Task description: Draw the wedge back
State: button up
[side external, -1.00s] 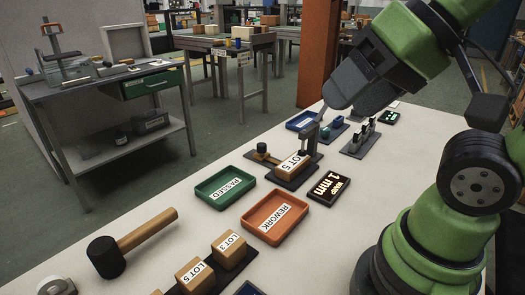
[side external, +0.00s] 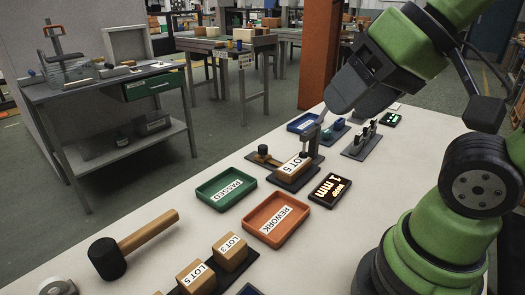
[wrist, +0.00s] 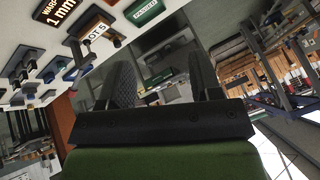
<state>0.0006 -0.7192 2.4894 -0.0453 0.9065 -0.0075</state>
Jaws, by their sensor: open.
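A small tan piece with a dark upright knob (side external: 263,153), which looks like the wedge, lies at the left end of a dark fixture plate in the side view. How far the wedge reaches under or against the block is not clear. My gripper (wrist: 162,72) is open and empty, its two dark fingers apart. In the side view it is above and behind the fixture, clear of the wedge.
A green PASSED tray (side external: 226,204) and an orange REWORK tray (side external: 251,222) lie in front of the fixture. A display (side external: 318,203) reads 1 mm. A mallet (side external: 137,240) and more labelled blocks (side external: 229,253) are nearer.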

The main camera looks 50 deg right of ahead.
aim_at(263, 147)
jog(key=w+d+f+n+g+h, duration=0.3)
jog(key=w+d+f+n+h, duration=0.1)
jog(key=w+d+n+h, duration=0.3)
jog(key=w+d+f+n+g+h, duration=0.2)
jog(key=w+d+f+n+h, duration=0.25)
jog(key=w+d+n, duration=0.35)
jog(key=w+f+n+t, duration=0.2)
jog(key=w+f+n, duration=0.1)
jog(key=f+n, duration=0.2)
jog(key=w+f+n+t, duration=0.3)
jog(key=w+f+n, duration=0.1)
jog(key=f+n, duration=0.1)
jog(key=w+f+n+t, duration=0.2)
jog(key=w+f+n, duration=0.1)
jog(key=f+n, duration=0.2)
jog(key=shift+w+f+n+t, duration=0.2)
jog(key=shift+f+n+t, duration=0.2)
jog(key=shift+f, duration=0.05)
jog(key=x, duration=0.9)
jog(key=shift+w+d+f, duration=0.1)
jog(key=shift+w+f, duration=0.2)
